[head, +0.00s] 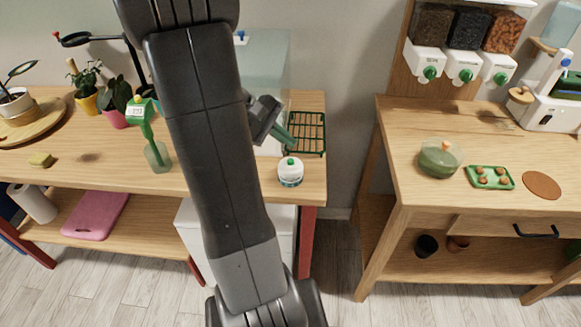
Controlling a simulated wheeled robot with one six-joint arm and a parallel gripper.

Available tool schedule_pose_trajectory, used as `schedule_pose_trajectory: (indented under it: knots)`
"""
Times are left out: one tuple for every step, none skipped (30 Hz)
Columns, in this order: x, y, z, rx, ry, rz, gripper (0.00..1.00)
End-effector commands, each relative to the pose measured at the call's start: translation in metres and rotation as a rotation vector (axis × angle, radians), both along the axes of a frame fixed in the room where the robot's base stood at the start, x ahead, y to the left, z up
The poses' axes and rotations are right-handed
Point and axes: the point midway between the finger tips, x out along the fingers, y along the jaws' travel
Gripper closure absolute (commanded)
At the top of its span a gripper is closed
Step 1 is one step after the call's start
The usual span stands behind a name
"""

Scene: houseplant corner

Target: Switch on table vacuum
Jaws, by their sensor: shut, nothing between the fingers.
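A small round white device with a green top (290,173), which looks like the table vacuum, stands upright near the right front corner of the left wooden table. Its dark band shows around the lower body. I cannot tell from this view whether it is on. My gripper (285,138) is above the left table, just behind the vacuum in the picture, with its green fingers pointing down to the right. The fingers are shut and empty, and they appear apart from the vacuum. My arm hides the middle of the table.
A green wire rack (308,134) lies behind the vacuum. A clear tank (266,68) is partly hidden by my arm. A floor gap separates the right table (405,185).

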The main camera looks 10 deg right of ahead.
Motion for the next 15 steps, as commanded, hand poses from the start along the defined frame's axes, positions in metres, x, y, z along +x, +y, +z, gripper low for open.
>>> schedule_pose_trajectory:
  knots:
    - [0.000,0.000,-0.014,0.000,0.001,0.000,1.00]
    - [0.000,0.000,-0.018,0.000,0.001,0.000,1.00]
    - [0.000,0.000,-0.022,0.000,0.001,0.000,1.00]
    - [0.000,0.000,-0.025,0.000,0.001,0.000,1.00]
    - [0.000,0.000,-0.027,0.000,0.001,0.000,1.00]
    - [0.000,0.000,-0.030,0.000,0.001,0.000,1.00]
    - [0.000,0.000,-0.031,0.000,0.001,0.000,1.00]
    - [0.000,0.000,-0.032,0.000,0.001,0.000,1.00]
    - [0.000,0.000,-0.033,-0.001,0.001,0.001,1.00]
    - [0.000,0.000,-0.033,-0.001,0.001,0.001,1.00]
    - [0.000,0.000,-0.033,-0.001,0.001,0.001,1.00]
    - [0.000,0.000,-0.033,-0.001,0.000,0.001,1.00]
    - [0.000,0.000,-0.032,-0.001,0.001,0.001,1.00]
    - [0.000,0.000,-0.032,-0.001,0.000,0.001,1.00]
    - [0.000,0.000,-0.032,0.000,0.001,0.000,1.00]
